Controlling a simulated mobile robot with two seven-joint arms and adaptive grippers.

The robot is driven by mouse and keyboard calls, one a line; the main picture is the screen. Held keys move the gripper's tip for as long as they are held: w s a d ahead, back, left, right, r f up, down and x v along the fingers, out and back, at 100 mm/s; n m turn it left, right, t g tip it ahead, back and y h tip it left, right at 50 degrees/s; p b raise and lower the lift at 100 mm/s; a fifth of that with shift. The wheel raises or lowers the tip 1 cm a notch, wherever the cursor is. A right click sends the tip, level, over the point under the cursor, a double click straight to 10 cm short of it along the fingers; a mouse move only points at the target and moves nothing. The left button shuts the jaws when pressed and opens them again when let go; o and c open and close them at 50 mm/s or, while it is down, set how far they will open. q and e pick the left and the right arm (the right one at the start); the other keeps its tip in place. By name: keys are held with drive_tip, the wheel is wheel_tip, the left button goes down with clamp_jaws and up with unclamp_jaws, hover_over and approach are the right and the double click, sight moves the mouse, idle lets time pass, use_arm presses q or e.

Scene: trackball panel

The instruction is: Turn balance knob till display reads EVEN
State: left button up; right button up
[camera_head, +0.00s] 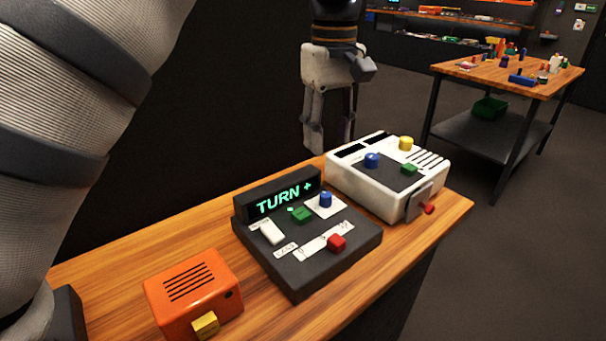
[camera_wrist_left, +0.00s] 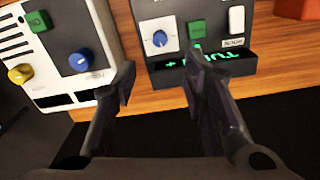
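The dark console (camera_head: 300,262) has a raised display (camera_head: 284,197) with green letters reading TURN +. A blue knob (camera_head: 326,199) stands on a white plate beside a green button (camera_head: 301,214). In the left wrist view this blue knob (camera_wrist_left: 159,39) shows a white pointer mark; its label is not legible. My left gripper (camera_head: 332,143) points down behind the consoles, with its fingers apart and nothing between them. In the left wrist view the open fingers (camera_wrist_left: 160,68) lie on either side of the line to the knob, apart from it. My right gripper is not in view.
A white console (camera_head: 433,190) with another blue knob (camera_head: 371,160) stands to the right. An orange box (camera_head: 193,292) stands at the left front. The dark console also bears a red slider knob (camera_head: 336,242) and a white switch (camera_head: 272,232). Bare wooden tabletop (camera_head: 120,262) shows between them.

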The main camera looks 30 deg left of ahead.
sight(326, 194)
use_arm(q)
wheel_tip(326, 194, down, 12)
drive_tip(key=shift+r, duration=0.1)
idle(0.4)
clamp_jaws()
